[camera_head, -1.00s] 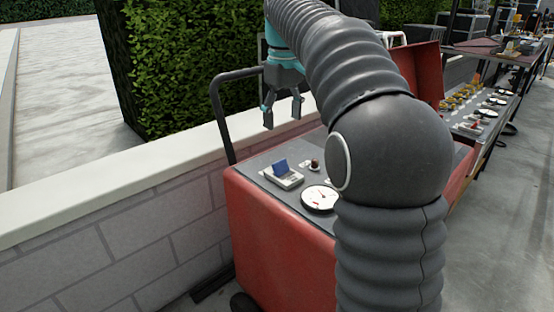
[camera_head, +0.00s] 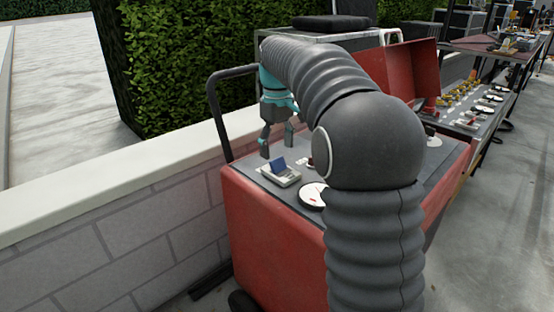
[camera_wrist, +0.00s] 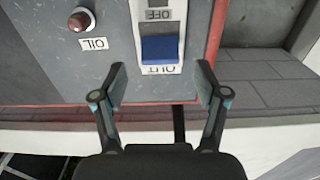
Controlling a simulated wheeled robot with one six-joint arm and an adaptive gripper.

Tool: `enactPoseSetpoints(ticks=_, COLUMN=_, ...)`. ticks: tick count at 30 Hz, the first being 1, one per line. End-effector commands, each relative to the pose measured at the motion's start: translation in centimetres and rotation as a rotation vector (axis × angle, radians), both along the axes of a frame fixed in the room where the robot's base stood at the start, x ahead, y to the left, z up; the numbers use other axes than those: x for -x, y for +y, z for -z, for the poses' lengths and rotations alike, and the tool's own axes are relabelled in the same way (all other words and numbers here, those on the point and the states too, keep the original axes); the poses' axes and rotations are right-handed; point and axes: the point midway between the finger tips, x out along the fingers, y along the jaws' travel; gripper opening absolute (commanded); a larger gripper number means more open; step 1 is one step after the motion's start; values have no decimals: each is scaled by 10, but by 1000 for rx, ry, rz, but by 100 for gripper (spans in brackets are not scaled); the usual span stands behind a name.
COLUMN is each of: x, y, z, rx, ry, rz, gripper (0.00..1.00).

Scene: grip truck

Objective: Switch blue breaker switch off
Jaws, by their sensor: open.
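The blue breaker switch (camera_head: 277,164) sits on a white base (camera_head: 283,179) on the grey top of a red cart. My gripper (camera_head: 277,150) is open and empty, just above and behind the switch in the head view. In the wrist view, my gripper's fingertips (camera_wrist: 161,78) are spread to either side below the lever, with no contact visible.
A red-brown knob (camera_wrist: 81,19) labelled OIL is beside the switch. A white dial (camera_head: 312,194), partly hidden by my arm, is on the red cart (camera_head: 270,235). A black handle (camera_head: 213,110) rises at the cart's left, near a low wall (camera_head: 120,180).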

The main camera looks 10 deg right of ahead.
Motion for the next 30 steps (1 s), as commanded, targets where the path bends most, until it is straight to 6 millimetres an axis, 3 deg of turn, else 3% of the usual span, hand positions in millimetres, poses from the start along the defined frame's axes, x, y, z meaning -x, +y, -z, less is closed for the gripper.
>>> enactPoseSetpoints(ticks=3, x=1, y=0, z=19, rx=0, ry=1, rz=0, gripper=73)
enactPoseSetpoints(ticks=9, x=0, y=0, z=37, rx=1, ry=1, rz=0, gripper=73)
enactPoseSetpoints(ticks=20, x=0, y=0, z=42, rx=-1, ry=-1, rz=0, gripper=73)
enactPoseSetpoints(ticks=27, x=0, y=0, z=41, rx=-1, ry=-1, rz=0, gripper=15)
enactPoseSetpoints(ticks=30, x=0, y=0, z=42, rx=-1, ry=-1, rz=0, gripper=13)
